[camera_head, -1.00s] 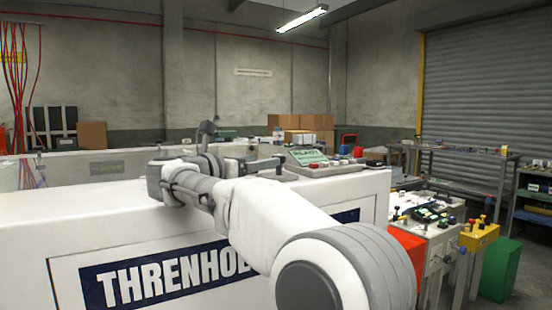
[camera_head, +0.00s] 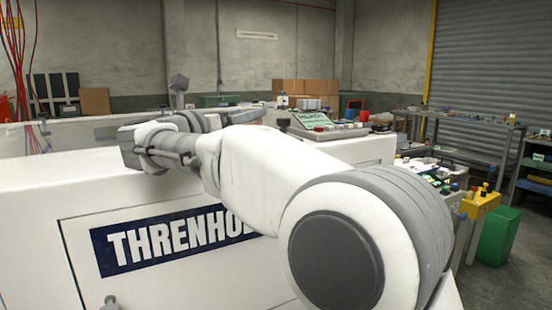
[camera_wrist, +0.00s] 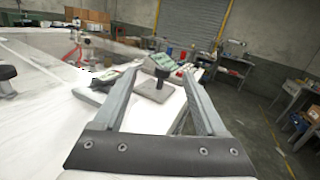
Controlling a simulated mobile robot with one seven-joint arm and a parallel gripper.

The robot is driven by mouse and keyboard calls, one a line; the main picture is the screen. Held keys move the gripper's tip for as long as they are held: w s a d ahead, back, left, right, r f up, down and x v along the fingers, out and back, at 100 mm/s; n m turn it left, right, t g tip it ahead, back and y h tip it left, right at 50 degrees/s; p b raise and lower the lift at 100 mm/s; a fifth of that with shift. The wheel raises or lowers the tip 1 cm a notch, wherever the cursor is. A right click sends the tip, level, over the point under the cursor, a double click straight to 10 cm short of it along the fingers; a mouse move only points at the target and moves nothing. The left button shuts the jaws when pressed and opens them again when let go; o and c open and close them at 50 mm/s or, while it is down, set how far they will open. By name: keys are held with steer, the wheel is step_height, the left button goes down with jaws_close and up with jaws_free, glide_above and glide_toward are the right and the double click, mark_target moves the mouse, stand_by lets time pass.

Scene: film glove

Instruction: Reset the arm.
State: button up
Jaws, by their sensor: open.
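My arm (camera_head: 270,170) reaches across the top of a white machine (camera_head: 50,190) with a dark blue "THRENHO…" sign (camera_head: 180,240), partly covered by the arm. My gripper (camera_wrist: 161,72) shows in the wrist view with its two grey fingers spread apart and nothing held between them. Past the fingertips is a black knob (camera_wrist: 162,74) on a grey plate (camera_wrist: 152,90), apart from the fingers as far as I can tell. In the head view the wrist hides most of the gripper.
A control panel with a green screen (camera_head: 312,119) and coloured buttons sits on the machine's far right. A yellow box (camera_head: 480,203) and a green bin (camera_head: 497,236) stand at right. Cardboard boxes (camera_head: 305,90) and a shelf bench (camera_head: 470,140) are behind. Open floor lies at right.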

step_height(320, 180, up, 8)
steer(key=d+n+t+y, duration=0.2)
steer(key=n+t+y, duration=0.45)
steer(key=n, duration=0.75)
steer(key=s+d+f+n+g+y, duration=0.1)
steer(key=s+d+f+n+g, duration=0.5)
steer(key=s+d+f+n, duration=0.4)
steer(key=s+d+f+n+g+y, duration=0.1)
steer(key=s+d+f+n+g, duration=0.6)
steer(key=s+f, duration=0.6)
steer(key=s+d+f+n+g+y, duration=0.1)
steer(key=s+d+f+n+g, duration=0.4)
steer(key=s+d+f+n, duration=0.6)
steer(key=w+a+r+m+p, duration=0.1)
steer(key=w+a+r+p, duration=0.1)
steer(key=r+p, duration=1.6)
steer(key=shift+a+r+p, duration=0.15)
steer(key=shift+a+p, duration=0.45)
steer(key=shift+p, duration=0.5)
steer(key=shift+t, duration=0.25)
